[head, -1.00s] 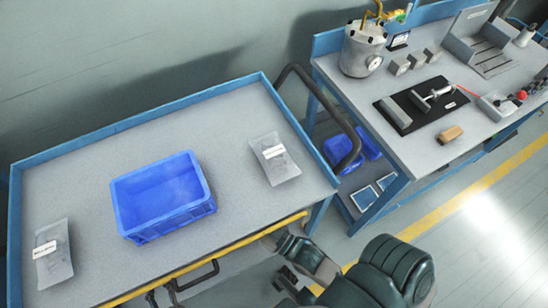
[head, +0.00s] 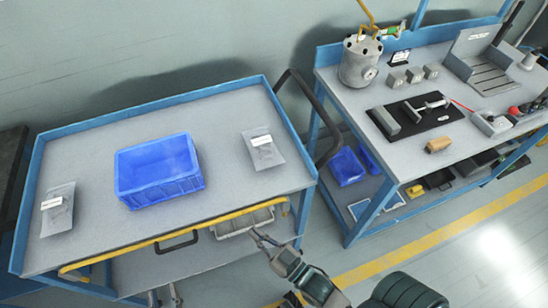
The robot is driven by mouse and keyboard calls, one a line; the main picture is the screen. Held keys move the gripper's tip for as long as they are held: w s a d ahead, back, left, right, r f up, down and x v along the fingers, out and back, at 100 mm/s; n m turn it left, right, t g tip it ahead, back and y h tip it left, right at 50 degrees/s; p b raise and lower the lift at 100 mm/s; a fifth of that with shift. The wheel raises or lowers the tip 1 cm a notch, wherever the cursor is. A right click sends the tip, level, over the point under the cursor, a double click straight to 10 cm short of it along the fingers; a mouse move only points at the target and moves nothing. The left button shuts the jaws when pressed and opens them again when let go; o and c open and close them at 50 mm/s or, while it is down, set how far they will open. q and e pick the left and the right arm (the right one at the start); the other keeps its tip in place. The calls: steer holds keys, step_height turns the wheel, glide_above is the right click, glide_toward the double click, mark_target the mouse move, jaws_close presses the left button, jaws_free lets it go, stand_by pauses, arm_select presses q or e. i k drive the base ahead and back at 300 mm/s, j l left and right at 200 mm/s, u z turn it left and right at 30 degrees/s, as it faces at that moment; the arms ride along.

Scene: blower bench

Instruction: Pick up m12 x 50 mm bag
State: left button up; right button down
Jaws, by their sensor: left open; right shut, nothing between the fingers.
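Two clear plastic bags with white labels lie on the grey cart top. One bag (head: 58,209) is at the left end, the other bag (head: 263,149) near the right end. The label print is too small to read, so I cannot tell which is the m12 x 50 mm bag. My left gripper (head: 165,297) shows only its fingertips at the bottom edge, apart and empty, in front of the cart. My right gripper (head: 259,238) is shut and empty, in front of the cart's right part, below the right bag in the picture. Neither gripper touches a bag.
A blue bin (head: 158,170) stands between the bags. The cart has a raised blue rim (head: 150,104) and a yellow front bar (head: 170,236). A workbench (head: 400,165) with a metal pot (head: 359,62) and tools stands right. Clear cart top surrounds the bags.

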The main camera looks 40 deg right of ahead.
mark_target(265, 153)
steer(key=i+j, duration=0.15)
steer(key=j, duration=0.2)
steer(key=i+j+z, duration=0.1)
steer(key=j, duration=0.25)
steer(key=i+j+z, duration=0.1)
steer(key=j, duration=0.3)
steer(key=i+z, duration=0.1)
steer(key=z, duration=1.75)
